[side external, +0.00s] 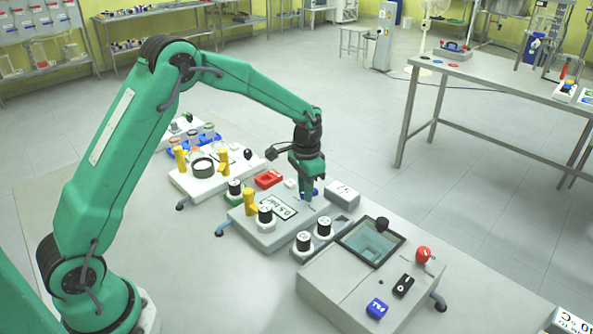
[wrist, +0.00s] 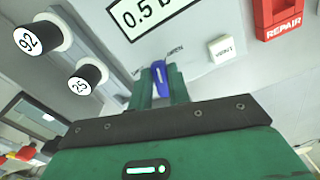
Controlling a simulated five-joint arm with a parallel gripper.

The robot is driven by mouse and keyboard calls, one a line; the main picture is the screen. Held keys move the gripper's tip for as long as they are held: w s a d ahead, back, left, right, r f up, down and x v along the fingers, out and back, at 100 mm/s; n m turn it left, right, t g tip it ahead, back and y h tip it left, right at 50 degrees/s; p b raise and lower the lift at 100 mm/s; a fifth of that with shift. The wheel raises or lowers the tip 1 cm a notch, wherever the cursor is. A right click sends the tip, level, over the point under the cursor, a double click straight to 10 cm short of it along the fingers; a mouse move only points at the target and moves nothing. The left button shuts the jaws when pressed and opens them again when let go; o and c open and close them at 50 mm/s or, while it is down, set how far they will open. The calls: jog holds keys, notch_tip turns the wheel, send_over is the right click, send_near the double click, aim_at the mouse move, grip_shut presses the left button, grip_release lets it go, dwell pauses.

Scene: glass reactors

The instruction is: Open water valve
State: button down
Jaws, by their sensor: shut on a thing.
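My gripper (wrist: 159,82) points down at the panel, its two green fingers on either side of a small blue handle (wrist: 159,73). The gripper is shut on this handle. The fingers hide part of the handle. I cannot read a water label on it. Small print beside the handle is too blurred to read surely.
A white button (wrist: 223,48) and a red REPAIR block (wrist: 277,18) stand right of the handle in the wrist view. Black-capped knobs marked 92 (wrist: 40,38) and 25 (wrist: 85,80) stand left. A grey box (side external: 343,195) is close beside my gripper.

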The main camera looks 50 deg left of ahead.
jog(key=m, duration=0.5)
jog(key=shift+w+a+r, duration=0.1)
jog(key=shift+w+a, duration=0.1)
jog(key=shift+a, duration=0.05)
jog(key=shift+m, duration=0.4)
jog(key=c, duration=1.3)
grip_release()
jog(key=shift+r, duration=3.85)
jog(key=shift+r, duration=0.1)
